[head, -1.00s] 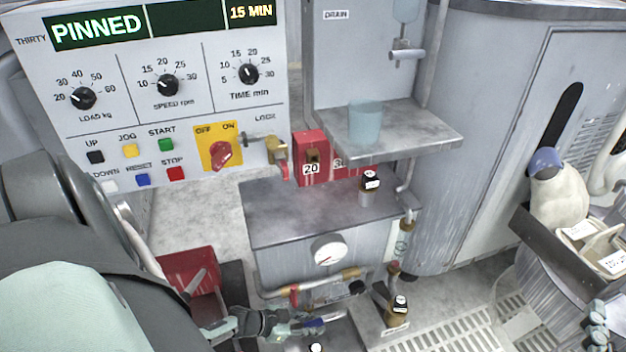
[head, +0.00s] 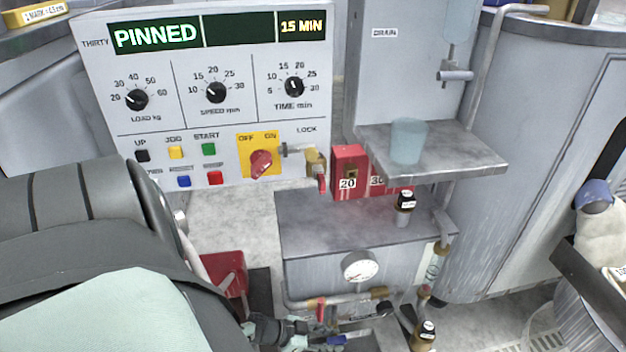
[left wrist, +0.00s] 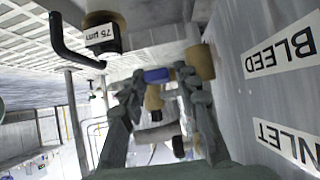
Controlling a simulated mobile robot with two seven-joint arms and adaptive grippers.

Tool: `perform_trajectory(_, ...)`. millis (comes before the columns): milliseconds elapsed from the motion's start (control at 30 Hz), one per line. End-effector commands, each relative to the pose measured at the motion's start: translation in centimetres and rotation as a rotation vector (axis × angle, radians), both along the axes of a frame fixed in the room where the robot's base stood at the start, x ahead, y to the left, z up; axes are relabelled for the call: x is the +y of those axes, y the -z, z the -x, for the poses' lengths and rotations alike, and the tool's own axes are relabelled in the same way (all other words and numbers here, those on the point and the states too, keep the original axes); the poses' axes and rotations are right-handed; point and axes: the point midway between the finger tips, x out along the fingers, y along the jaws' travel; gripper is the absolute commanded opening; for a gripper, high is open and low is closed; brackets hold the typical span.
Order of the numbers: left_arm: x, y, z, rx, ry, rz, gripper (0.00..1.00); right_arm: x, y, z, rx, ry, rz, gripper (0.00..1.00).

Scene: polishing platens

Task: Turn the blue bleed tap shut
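The blue bleed tap handle (left wrist: 158,75) shows between my left fingertips in the left wrist view, beside a brass-coloured tap body (left wrist: 203,61). A BLEED label (left wrist: 282,52) is on the grey wall to its right. My left gripper (left wrist: 160,80) has its fingers apart, one on each side of the blue handle; I cannot tell whether they touch it. In the head view the blue handle (head: 337,339) is small at the bottom edge, just right of my left gripper (head: 305,332), which my arm partly hides. My right gripper is not in view.
A pipe with a red lever (head: 320,311) and a gauge (head: 360,266) sit just above the gripper. A black bent rod (left wrist: 72,45) and a 75 µm cap (left wrist: 103,35) are close by in the left wrist view.

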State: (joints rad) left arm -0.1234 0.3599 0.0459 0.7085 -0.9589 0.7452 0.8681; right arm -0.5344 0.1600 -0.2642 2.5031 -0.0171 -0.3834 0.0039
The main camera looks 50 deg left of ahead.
Motion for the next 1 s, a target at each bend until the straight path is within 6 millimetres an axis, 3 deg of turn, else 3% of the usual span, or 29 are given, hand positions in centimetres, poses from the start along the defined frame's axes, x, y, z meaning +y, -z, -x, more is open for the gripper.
perform_trajectory(200,1.8,-2.6,3.7,0.003,0.005,-0.002,0.31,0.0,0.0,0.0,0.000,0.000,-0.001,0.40)
perform_trajectory(433,3.3,-4.9,6.7,0.004,0.002,0.001,0.31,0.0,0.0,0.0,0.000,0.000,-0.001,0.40)
perform_trajectory(1000,3.9,-5.9,7.7,0.001,0.001,0.002,0.31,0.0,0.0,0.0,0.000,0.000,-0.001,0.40)
